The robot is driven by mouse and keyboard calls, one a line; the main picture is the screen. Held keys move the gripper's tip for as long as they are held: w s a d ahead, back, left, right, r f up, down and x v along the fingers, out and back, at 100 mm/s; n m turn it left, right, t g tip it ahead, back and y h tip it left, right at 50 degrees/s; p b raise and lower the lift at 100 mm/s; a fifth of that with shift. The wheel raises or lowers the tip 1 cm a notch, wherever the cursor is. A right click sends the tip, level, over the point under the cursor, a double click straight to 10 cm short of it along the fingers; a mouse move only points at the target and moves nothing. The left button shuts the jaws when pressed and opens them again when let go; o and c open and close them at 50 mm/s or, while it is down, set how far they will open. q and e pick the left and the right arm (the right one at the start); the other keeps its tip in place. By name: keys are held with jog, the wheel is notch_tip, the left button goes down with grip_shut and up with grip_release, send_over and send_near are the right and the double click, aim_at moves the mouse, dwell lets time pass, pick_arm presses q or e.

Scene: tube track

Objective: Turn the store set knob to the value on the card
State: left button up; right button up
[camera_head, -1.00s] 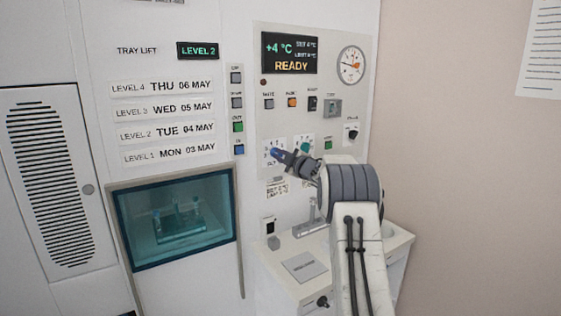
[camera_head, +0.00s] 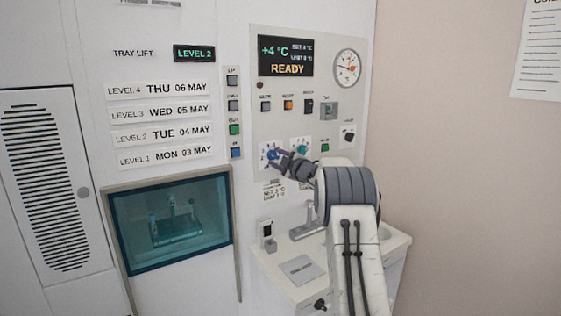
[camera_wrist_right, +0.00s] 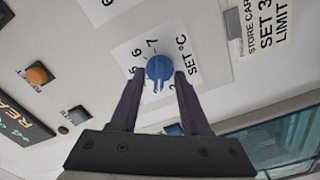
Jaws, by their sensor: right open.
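The blue store set knob (camera_head: 270,155) is on a white scale plate low on the panel. In the right wrist view the knob (camera_wrist_right: 160,69) sits between the fingertips of my right gripper (camera_wrist_right: 160,77), which is open with a gap on each side. In the head view the right gripper (camera_head: 282,160) is right at the knob. The scale shows 5, 6, 7 and "SET °C"; part of it is hidden by the fingers. The knob's ridge points down in the wrist view. The card (camera_wrist_right: 266,28) reads "SET 3" and "LIMIT", cut off at the edge. My left gripper is out of view.
A teal knob (camera_head: 302,149) is just right of the blue one. The display (camera_head: 286,56) reads +4 °C and READY. Several buttons and a dial gauge (camera_head: 347,68) are above. A small counter (camera_head: 318,262) stands below, and a glass window (camera_head: 172,222) is at left.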

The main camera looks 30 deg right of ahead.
jog(key=s+b, duration=0.3)
jog(key=s, duration=0.7)
jog(key=shift+s+b, duration=0.15)
jog(key=shift+b, duration=0.2)
